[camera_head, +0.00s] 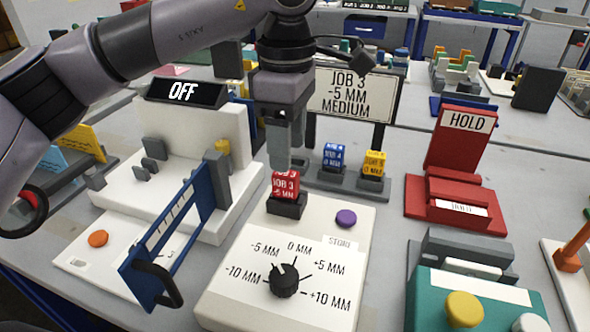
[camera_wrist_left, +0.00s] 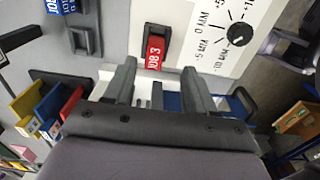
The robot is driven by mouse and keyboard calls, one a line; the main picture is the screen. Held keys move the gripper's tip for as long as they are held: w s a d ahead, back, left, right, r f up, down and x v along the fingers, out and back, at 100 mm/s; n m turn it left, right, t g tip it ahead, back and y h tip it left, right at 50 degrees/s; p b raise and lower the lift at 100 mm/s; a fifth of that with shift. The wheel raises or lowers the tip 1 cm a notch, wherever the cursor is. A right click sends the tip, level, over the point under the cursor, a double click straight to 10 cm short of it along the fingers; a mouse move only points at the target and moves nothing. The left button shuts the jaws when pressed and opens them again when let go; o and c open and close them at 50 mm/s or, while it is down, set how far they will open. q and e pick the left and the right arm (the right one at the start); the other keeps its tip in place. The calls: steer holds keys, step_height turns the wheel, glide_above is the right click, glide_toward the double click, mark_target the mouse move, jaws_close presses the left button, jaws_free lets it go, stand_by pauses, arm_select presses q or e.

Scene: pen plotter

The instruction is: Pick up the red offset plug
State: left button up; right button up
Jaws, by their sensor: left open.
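The red offset plug (camera_head: 285,186), marked JOB 3 and -5 MM, stands upright in a dark socket (camera_head: 287,207) at the back of the white dial box (camera_head: 235,280). In the left wrist view the red plug (camera_wrist_left: 155,50) shows ahead of the fingertips, roughly between their lines. My left gripper (camera_head: 284,165) points down just above the plug; its fingers also show in the left wrist view (camera_wrist_left: 162,80). It is open with nothing between the fingers. I cannot tell whether the fingertips touch the plug. My right gripper is not in view.
A blue plug (camera_head: 333,156) and a yellow plug (camera_head: 374,164) sit in a grey rack behind. A blue-framed gate with a black handle (camera_head: 165,240) stands left. A sign (camera_head: 352,95) reads JOB 3, -5 MM, MEDIUM. A red HOLD stand (camera_head: 455,190) is right.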

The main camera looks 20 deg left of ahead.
mark_target(286, 175)
arm_select(q)
step_height(286, 175, down, 2)
steer(key=shift+a+f, duration=0.1)
steer(key=f, duration=0.5)
steer(key=shift+w+a+b, duration=0.25)
steer(key=shift+w+b, duration=0.1)
steer(key=shift+r, duration=0.1)
jaws_close()
